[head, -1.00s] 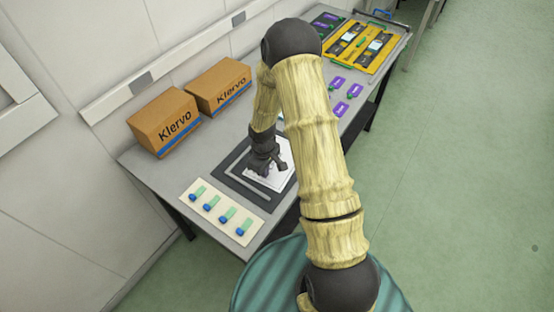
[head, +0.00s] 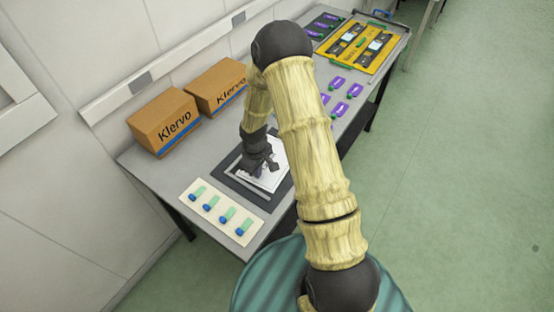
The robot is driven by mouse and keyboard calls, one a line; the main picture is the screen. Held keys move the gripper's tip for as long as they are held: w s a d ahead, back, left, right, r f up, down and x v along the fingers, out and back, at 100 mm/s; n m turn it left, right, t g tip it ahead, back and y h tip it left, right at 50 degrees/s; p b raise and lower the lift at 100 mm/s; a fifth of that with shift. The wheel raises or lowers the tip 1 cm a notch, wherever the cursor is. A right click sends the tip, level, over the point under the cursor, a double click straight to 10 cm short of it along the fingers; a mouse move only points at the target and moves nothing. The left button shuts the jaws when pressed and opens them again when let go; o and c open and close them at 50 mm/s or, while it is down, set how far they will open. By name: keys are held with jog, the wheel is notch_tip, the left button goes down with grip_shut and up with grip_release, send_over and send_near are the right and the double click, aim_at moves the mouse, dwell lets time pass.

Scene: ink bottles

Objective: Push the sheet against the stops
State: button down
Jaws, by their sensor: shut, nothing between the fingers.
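A white sheet (head: 272,180) lies on a dark board (head: 230,182) near the front end of the table. A light grey bar (head: 250,189), apparently a stop, runs along the sheet's lower-left side. The sheet's edge is close to this bar; I cannot tell whether they touch. My gripper (head: 261,172) is shut and empty, pointing down on or just above the sheet. My gripper and arm hide the sheet's far part, and any stop there is unclear.
Two Klervo boxes (head: 165,122) (head: 216,86) stand along the wall. A cream card (head: 215,232) with several blue-and-green bottles lies at the front. Several purple items (head: 337,83) lie behind my arm. A yellow tray (head: 362,46) is at the far end.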

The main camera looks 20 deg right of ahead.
aim_at(249, 177)
jog(key=shift+w+a+f, duration=0.15)
jog(key=shift+a, duration=0.5)
jog(key=shift+a, duration=0.5)
jog(key=shift+a+f, duration=0.1)
jog(key=shift+a, duration=0.3)
jog(key=shift+w+a+r+p, duration=0.1)
jog(key=shift+w+r+p, duration=0.1)
jog(key=shift+r, duration=0.2)
jog(key=shift+w+r+p, duration=0.1)
jog(key=shift+r+p, duration=0.1)
jog(key=shift+r, duration=0.15)
jog(key=shift+s+d+r+p, duration=0.1)
jog(key=shift+d+r+p, duration=0.15)
jog(key=shift+r+p, duration=1.8)
jog(key=shift+r, duration=0.85)
